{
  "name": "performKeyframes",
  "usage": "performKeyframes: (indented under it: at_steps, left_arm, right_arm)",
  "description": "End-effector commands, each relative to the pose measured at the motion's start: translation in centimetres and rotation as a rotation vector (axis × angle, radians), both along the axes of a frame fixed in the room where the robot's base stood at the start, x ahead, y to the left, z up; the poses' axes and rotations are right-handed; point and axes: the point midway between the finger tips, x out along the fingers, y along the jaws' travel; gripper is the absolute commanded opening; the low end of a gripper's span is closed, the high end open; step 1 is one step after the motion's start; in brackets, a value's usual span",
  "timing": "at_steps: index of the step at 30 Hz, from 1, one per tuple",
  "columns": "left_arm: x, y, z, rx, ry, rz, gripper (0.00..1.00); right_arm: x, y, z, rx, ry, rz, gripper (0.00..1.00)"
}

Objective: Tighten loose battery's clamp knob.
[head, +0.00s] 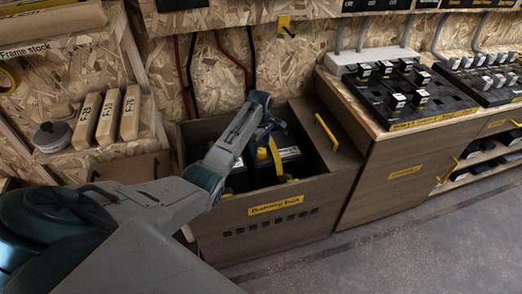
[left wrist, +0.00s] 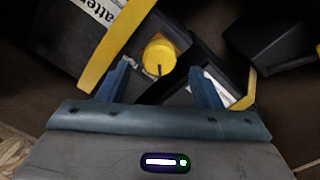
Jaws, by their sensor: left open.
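The battery box (head: 270,237) is a brown open-topped bin with a yellow label. Dark batteries with yellow straps stand inside; one battery (head: 289,154) shows to the right of my left gripper (head: 262,135), which reaches down into the box. In the left wrist view, a round yellow clamp knob (left wrist: 160,54) lies just ahead of my open left gripper (left wrist: 162,78), roughly between its blue fingertips. A yellow strap (left wrist: 112,45) runs left of the knob, over a dark battery with a white label (left wrist: 97,10). Whether the knob is loose cannot be told. My right gripper is not in view.
Red and black cables hang behind the box. Wooden blocks (head: 108,117) sit on a left shelf. Floor in front is clear.

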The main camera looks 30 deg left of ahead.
Motion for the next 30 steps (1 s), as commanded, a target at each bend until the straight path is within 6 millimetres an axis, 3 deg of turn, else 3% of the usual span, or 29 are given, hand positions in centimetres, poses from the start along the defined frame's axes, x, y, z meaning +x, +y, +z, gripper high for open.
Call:
performKeyframes:
  at_steps: [6,17,18,25,30]
  left_arm:
    - [0.1,0.0,-2.9,0.001,0.0,0.0,0.59]
    - [0.1,0.0,-3.5,0.002,-0.001,-0.001,0.59]
    - [0.1,0.0,-3.4,0.002,-0.001,-0.001,0.57]
    - [0.1,0.0,-3.4,0.001,-0.001,-0.001,0.14]
    - [0.1,0.0,-3.4,0.001,-0.001,-0.006,0.15]
  right_arm:
    - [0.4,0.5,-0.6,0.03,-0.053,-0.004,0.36]
    - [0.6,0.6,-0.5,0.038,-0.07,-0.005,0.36]
    - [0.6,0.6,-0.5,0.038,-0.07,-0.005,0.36]
    - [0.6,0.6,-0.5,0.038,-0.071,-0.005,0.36]
    - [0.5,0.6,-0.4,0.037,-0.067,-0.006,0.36]
